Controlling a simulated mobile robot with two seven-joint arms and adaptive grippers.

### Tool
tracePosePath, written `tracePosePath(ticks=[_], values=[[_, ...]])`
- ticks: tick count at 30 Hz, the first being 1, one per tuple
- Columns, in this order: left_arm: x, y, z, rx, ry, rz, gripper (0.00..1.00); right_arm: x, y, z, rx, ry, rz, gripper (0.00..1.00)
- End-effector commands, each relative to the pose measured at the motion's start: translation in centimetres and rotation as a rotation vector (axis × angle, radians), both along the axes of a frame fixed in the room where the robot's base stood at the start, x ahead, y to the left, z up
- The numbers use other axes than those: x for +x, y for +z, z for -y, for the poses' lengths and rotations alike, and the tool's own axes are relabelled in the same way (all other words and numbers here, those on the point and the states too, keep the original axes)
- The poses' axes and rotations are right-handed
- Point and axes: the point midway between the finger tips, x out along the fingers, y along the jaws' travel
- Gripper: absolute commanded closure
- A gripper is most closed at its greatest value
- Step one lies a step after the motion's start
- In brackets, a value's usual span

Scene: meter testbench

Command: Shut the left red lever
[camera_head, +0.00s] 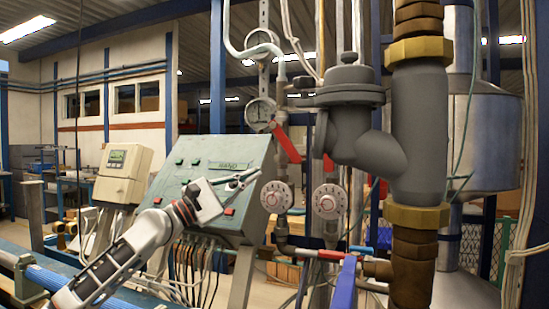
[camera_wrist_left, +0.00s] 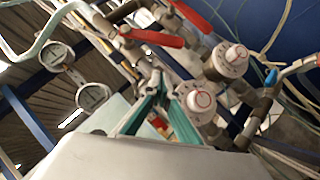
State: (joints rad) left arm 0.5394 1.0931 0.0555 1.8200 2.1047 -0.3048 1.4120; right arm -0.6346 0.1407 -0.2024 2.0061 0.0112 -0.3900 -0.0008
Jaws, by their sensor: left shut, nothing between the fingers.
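The left red lever (camera_head: 287,143) slants down to the right below a round gauge in the head view. In the left wrist view, a red lever (camera_wrist_left: 152,37), apparently the same one, lies nearly level beyond my fingertips. A second red lever (camera_wrist_left: 193,16) is to its upper right; in the head view its small visible part (camera_head: 328,163) is mostly hidden by the grey valve. My left gripper (camera_head: 252,178) is shut and empty, in front of the green panel, below and left of the left lever and apart from it. Its fingers (camera_wrist_left: 160,85) converge in the wrist view. My right gripper is not seen.
Two white dials (camera_head: 276,197) (camera_head: 329,201) sit below the levers. A gauge (camera_head: 260,113) hangs beside the left lever. The thick grey valve and pipe (camera_head: 365,145) block the right side. The sloped green panel (camera_head: 205,165) stands behind my left gripper.

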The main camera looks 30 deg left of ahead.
Motion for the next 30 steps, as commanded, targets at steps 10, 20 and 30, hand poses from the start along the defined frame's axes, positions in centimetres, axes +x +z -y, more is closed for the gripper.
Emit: tracePosePath(ticks=[10, 20, 30], values=[[3.4, 2.7, 2.1, 0.003, -0.002, 0.006, 1.00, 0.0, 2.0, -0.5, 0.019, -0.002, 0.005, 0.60], [4.0, 4.2, 4.6, 0.001, -0.001, 0.002, 1.00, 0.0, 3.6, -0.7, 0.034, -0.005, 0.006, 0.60], [4.1, 4.0, 4.9, 0.000, 0.000, 0.000, 1.00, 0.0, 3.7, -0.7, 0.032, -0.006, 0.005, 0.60]])
